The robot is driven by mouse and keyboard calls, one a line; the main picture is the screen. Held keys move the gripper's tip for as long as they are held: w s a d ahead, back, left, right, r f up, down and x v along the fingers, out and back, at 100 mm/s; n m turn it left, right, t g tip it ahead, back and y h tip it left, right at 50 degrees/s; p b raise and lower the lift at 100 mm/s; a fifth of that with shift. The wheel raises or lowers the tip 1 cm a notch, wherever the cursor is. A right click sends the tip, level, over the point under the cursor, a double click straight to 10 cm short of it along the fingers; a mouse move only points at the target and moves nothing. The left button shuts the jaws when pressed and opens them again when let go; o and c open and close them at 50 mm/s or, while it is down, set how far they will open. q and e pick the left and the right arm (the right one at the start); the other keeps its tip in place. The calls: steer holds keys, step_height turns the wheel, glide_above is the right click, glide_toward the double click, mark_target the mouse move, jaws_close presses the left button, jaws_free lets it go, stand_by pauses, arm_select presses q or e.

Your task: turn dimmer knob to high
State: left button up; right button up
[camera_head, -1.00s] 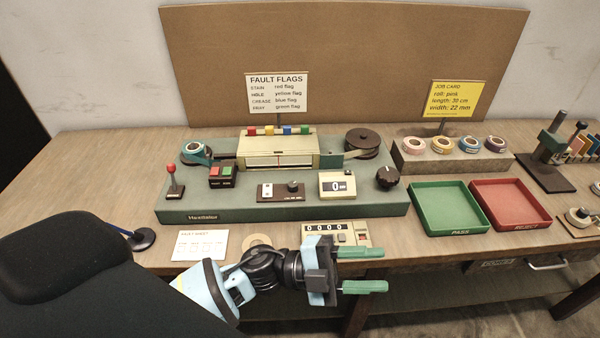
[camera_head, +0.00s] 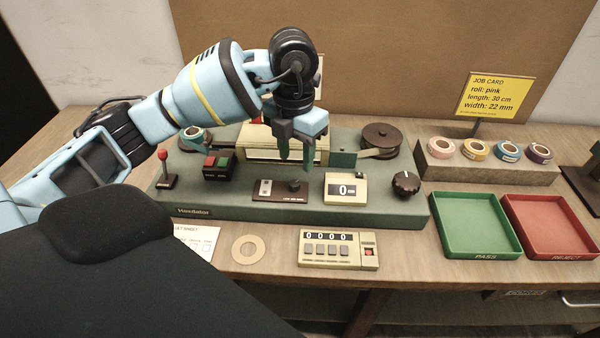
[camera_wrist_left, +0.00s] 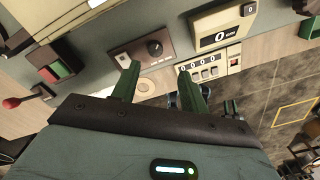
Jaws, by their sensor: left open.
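A small dark knob (camera_head: 293,186) stands on a brown panel (camera_head: 268,197) on the green machine, beside a pale switch. It also shows in the wrist view (camera_wrist_left: 154,48). A larger black knob (camera_head: 406,184) with a white mark sits at the machine's right end. I cannot read which one is labelled as the dimmer. My left gripper (camera_head: 296,162) points down above and behind the small knob, open and empty, its fingers apart. In the wrist view its fingertips (camera_wrist_left: 159,68) are on either side of the knob's picture position, apart from it. My right gripper is not in view.
A length display (camera_head: 345,189) stands right of the small knob. A red and green button box (camera_head: 217,167) and a red-tipped lever (camera_head: 164,170) are to the left. A counter (camera_head: 339,249) lies in front. Green (camera_head: 478,196) and red (camera_head: 552,198) trays stand at right.

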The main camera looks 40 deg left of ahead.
mark_target(295, 183)
arm_select(q)
steer(key=shift+w+a+r, duration=0.1)
steer(key=shift+a+r, duration=0.15)
steer(key=shift+a, duration=0.15)
steer(key=shift+f, duration=0.4)
step_height(295, 183, down, 6)
steer(key=shift+d+r, duration=0.1)
steer(key=shift+r, duration=0.05)
steer(key=shift+f, duration=0.65)
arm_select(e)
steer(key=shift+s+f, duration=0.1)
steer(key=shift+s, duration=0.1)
arm_select(q)
steer(key=shift+c, duration=0.4)
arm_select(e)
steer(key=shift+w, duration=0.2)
arm_select(q)
jaws_close()
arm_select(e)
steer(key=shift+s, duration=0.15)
